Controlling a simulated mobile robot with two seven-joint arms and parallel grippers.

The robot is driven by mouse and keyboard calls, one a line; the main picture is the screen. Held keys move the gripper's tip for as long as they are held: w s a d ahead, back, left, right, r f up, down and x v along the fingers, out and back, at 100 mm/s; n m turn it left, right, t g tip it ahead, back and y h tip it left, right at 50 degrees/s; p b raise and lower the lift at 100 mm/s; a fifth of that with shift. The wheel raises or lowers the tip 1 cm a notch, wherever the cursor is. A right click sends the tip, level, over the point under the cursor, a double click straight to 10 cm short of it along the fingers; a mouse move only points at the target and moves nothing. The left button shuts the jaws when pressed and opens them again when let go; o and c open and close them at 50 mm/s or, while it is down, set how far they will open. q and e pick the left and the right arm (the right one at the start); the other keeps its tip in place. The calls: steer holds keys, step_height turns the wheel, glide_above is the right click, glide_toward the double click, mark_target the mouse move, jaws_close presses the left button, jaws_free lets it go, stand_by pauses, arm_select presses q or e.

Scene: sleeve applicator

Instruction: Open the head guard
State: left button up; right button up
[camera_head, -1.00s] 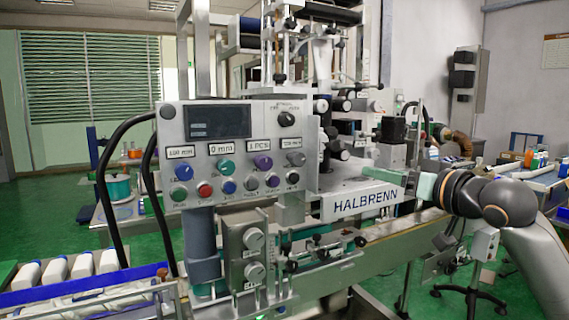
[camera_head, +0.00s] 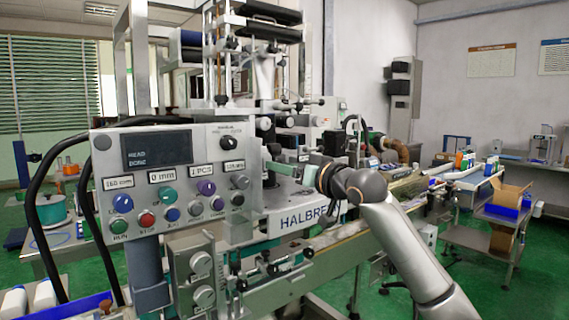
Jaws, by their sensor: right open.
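The sleeve applicator is a grey metal machine with a control panel (camera_head: 180,180) and a white plate (camera_head: 300,216) lettered HALBRENN. I cannot clearly make out the head guard among the machine's head parts (camera_head: 275,135). My right gripper (camera_head: 291,166), with pale green fingers, reaches in from the right. It is open at the head, just above the white plate, and its wrist covers the last letters. I cannot tell whether the fingers touch anything. My left gripper is not in view.
Black cables (camera_head: 45,190) loop left of the panel. A conveyor (camera_head: 335,245) runs below the head. A cart with cardboard boxes (camera_head: 507,205) stands at the right, with green floor around it.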

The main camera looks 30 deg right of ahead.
steer(key=shift+w, duration=0.3)
jaws_close()
stand_by(0.4)
stand_by(0.9)
